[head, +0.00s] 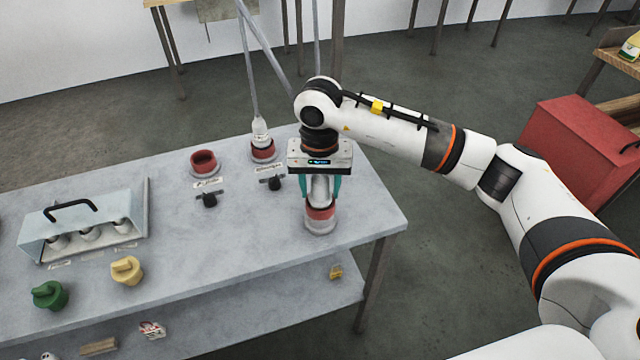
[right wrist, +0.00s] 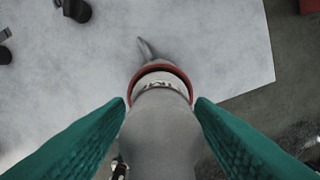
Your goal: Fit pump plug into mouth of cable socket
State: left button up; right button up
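My right gripper (head: 320,196) points down at the right end of the grey table, its teal fingers on either side of a pale grey plug (head: 320,188). In the right wrist view the fingers press against the plug's sides (right wrist: 160,125). The plug's lower end is at a red-ringed socket (head: 320,212) on a pale round base; the red rim (right wrist: 183,75) shows around the plug's far side. How deep the plug sits is hidden. Another red-ringed socket (head: 204,162) stands open and empty. A third socket (head: 263,155) has a corded plug (head: 261,132) in it. My left gripper is out of view.
Small black fittings (head: 208,199) and labels lie in front of the other sockets. A clear-fronted case (head: 85,225) with a black handle, a green knob (head: 49,295) and a yellow knob (head: 126,270) are at left. Cables hang from above. The table's right edge is close to my gripper.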

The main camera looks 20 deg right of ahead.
jog(key=shift+o, duration=0.7)
jog(key=shift+r, duration=0.25)
notch_tip(320, 180, up, 12)
jog(key=b, duration=0.2)
jog(key=shift+f+b, duration=0.2)
jog(key=shift+b, duration=0.1)
